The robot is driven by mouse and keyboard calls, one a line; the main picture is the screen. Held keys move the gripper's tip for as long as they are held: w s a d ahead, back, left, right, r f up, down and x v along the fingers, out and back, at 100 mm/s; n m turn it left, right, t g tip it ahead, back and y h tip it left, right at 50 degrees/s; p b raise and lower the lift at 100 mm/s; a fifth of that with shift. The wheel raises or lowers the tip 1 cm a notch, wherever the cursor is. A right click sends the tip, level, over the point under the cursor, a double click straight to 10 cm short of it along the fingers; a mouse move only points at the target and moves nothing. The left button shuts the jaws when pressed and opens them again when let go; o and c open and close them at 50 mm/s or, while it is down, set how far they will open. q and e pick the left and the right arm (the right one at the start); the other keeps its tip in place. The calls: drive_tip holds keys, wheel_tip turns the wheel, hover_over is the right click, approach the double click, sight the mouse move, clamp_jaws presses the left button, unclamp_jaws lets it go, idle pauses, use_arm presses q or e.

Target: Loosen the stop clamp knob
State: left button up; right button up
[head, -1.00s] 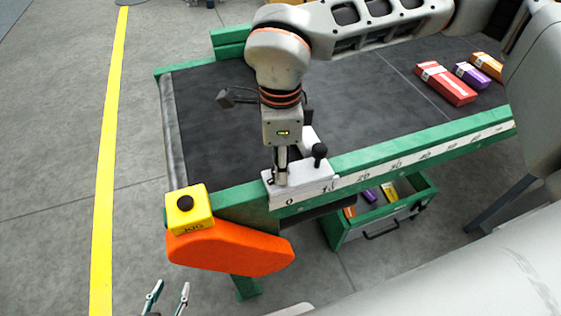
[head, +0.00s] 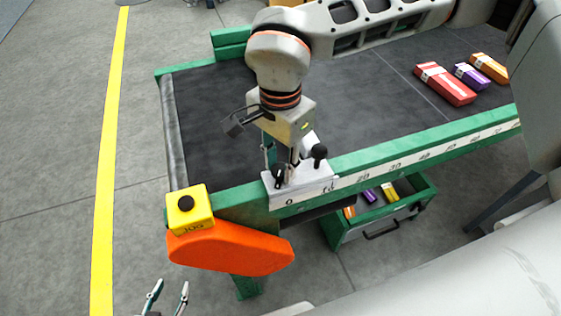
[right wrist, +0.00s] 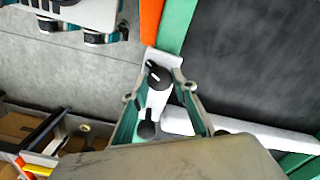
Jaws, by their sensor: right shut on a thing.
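The white stop clamp (head: 312,184) sits on the green front rail at the low end of the scale. Its black knob (head: 279,178) is at the left end and also shows in the right wrist view (right wrist: 157,76), with a white mark on it. My right gripper (head: 283,172) points down over the clamp and is shut on this knob; its fingers partly hide it. A black ball-topped handle (head: 319,152) stands on the clamp just right of the gripper. My left gripper (head: 168,297) is low at the left, away from the clamp, with its fingers apart and empty.
A yellow box with a black button (head: 189,209) and an orange guard (head: 230,252) are left of the clamp. The dark belt (head: 210,120) holds red, purple and orange boxes at far right. A green open drawer (head: 385,228) with cartons is below the rail.

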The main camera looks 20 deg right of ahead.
sight(281, 169)
idle(0.4)
drive_tip(key=o, duration=1.1)
wheel_tip(281, 169, up, 12)
drive_tip(key=shift+r, duration=0.1)
idle(0.4)
